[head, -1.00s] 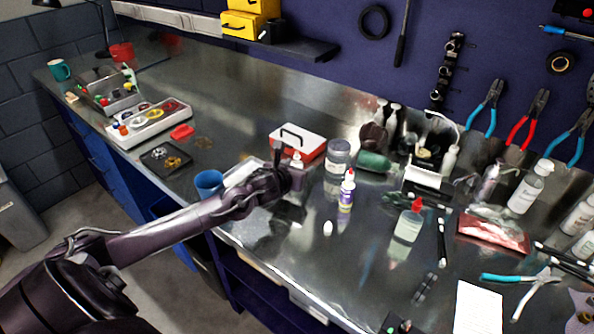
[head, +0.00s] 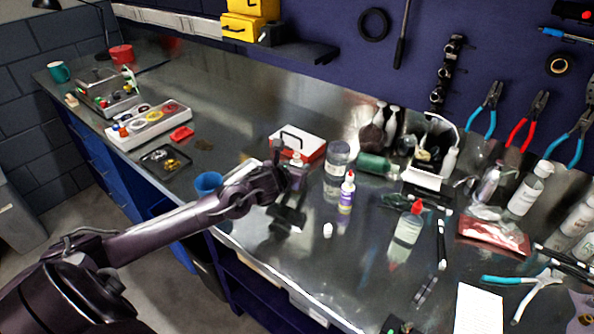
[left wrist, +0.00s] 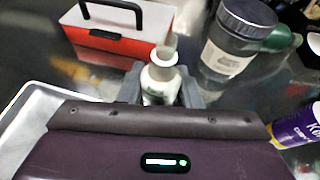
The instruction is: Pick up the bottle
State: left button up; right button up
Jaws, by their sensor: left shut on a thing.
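A small bottle with a pale, flared top (left wrist: 160,78) stands upright between the fingers of my left gripper (left wrist: 163,88) in the left wrist view. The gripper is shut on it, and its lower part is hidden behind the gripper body. In the head view my left gripper (head: 291,176) is over the bench beside the red and white box, and only the pale top of the bottle (head: 297,159) shows. I cannot tell whether the bottle touches the bench. My right gripper is not seen.
The red and white box (head: 298,143) is just behind the bottle. A dark-lidded grey jar (head: 337,160) and a purple-labelled white bottle (head: 346,192) stand close on the right. A blue cup (head: 208,184) is left of the gripper. The bench behind the box is clear.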

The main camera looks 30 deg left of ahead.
pick_arm(q)
notch_tip(320, 180, up, 19)
jog(key=shift+b, duration=0.3)
jog(key=shift+d, duration=0.1)
dwell(0.6)
